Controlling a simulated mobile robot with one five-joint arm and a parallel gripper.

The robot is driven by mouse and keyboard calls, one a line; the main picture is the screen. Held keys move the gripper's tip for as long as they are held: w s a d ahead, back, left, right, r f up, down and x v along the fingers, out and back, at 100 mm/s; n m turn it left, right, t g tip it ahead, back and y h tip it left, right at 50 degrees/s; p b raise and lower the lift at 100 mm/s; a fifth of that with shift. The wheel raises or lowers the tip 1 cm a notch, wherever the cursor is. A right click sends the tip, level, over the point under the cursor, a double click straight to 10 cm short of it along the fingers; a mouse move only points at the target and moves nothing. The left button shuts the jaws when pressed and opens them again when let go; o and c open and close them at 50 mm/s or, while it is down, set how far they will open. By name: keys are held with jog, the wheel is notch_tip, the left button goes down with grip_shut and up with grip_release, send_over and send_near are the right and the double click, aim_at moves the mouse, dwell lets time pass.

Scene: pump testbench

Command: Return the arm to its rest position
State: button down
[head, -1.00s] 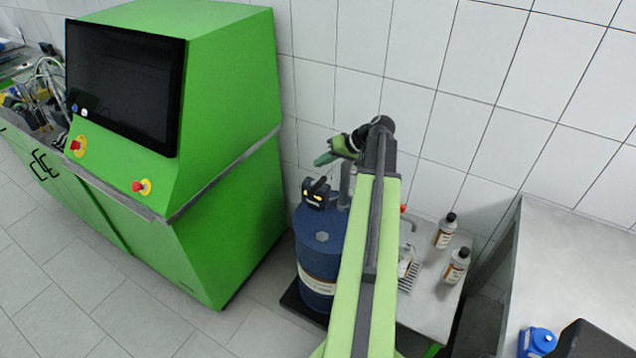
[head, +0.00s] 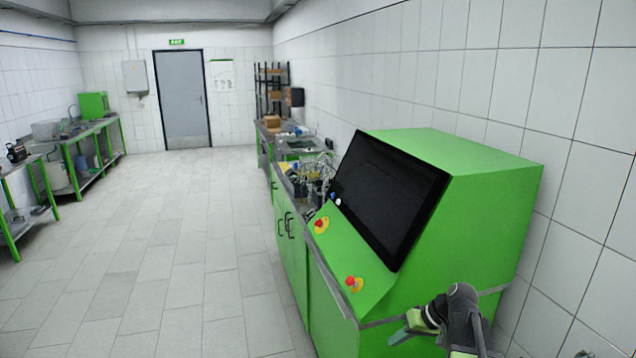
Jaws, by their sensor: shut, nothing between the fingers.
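My arm shows at the bottom right of the head view, in front of the lower right part of the green console. My gripper (head: 402,335) is at the left end of the arm and points left. Its fingers are together with nothing between them. Most of the arm below the wrist is out of the frame.
The green console (head: 490,160) with its dark screen (head: 388,200) and red buttons stands close on the right against the tiled wall. A workbench (head: 290,210) runs on behind it. The tiled floor (head: 170,240) to the left is open, up to a grey door (head: 182,98).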

jog(key=s+a+f+n+g+h, duration=0.1)
jog(key=s+a+f, duration=0.15)
jog(key=a, duration=0.45)
jog(key=s+a+f+n+g+h, duration=0.1)
jog(key=s+a+g+h, duration=0.1)
jog(key=s+a, duration=0.35)
jog(key=d+m+h, duration=0.1)
jog(key=s+d+f+m+h, duration=0.1)
jog(key=d+m+h, duration=0.1)
jog(key=shift+s+d+f, duration=0.2)
jog(key=shift+s+f, duration=0.05)
jog(key=shift+s, duration=0.15)
